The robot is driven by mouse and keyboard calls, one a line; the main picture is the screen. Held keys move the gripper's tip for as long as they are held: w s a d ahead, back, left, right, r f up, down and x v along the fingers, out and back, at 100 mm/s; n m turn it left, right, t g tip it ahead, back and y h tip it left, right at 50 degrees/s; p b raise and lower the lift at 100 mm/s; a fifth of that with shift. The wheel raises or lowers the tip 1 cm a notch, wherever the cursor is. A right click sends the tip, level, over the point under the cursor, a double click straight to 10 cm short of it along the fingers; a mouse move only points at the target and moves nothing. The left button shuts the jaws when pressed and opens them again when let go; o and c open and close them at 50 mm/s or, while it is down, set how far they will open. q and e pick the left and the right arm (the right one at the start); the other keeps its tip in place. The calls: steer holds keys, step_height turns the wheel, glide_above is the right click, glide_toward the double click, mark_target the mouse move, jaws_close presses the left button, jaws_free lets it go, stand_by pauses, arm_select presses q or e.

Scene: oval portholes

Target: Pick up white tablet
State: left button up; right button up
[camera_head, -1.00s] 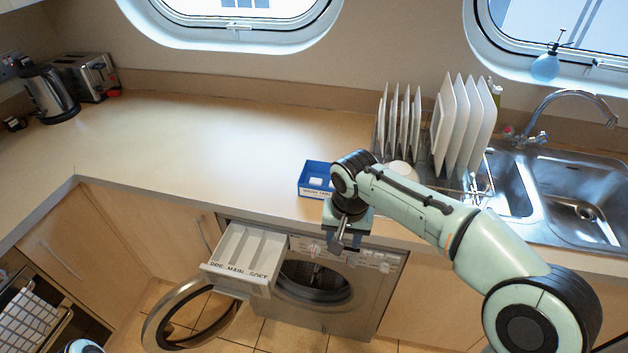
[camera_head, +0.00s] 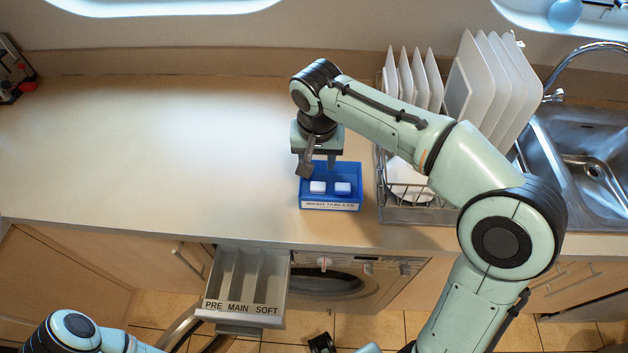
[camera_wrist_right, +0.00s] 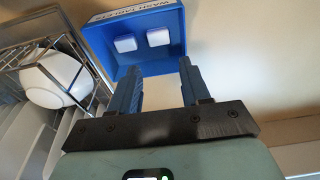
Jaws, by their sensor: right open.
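Two white tablets lie side by side in a blue box (camera_head: 330,170) labelled "WASH TABLETS" on the worktop. In the head view they are the left tablet (camera_head: 318,187) and the right tablet (camera_head: 342,188). In the right wrist view the tablets (camera_wrist_right: 125,43) and (camera_wrist_right: 158,37) show beyond my fingers in the box (camera_wrist_right: 177,25). My right gripper (camera_head: 318,172) is open and empty, above the back edge of the box. In the wrist view its two fingers (camera_wrist_right: 160,85) are apart, short of the tablets.
A dish rack (camera_head: 405,208) with plates stands just right of the box, with a white bowl (camera_wrist_right: 55,80) in it. The sink (camera_head: 585,165) is further right. An open drawer (camera_head: 245,285) marked PRE, MAIN, SOFT juts out below the worktop edge.

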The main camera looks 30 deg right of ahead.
mark_target(318, 189)
steer(key=f, duration=0.7)
steer(key=w+f+b, duration=0.1)
steer(key=f, duration=0.2)
steer(key=shift+d+f, duration=0.25)
steer(key=shift+d, duration=0.1)
steer(key=c, duration=0.7)
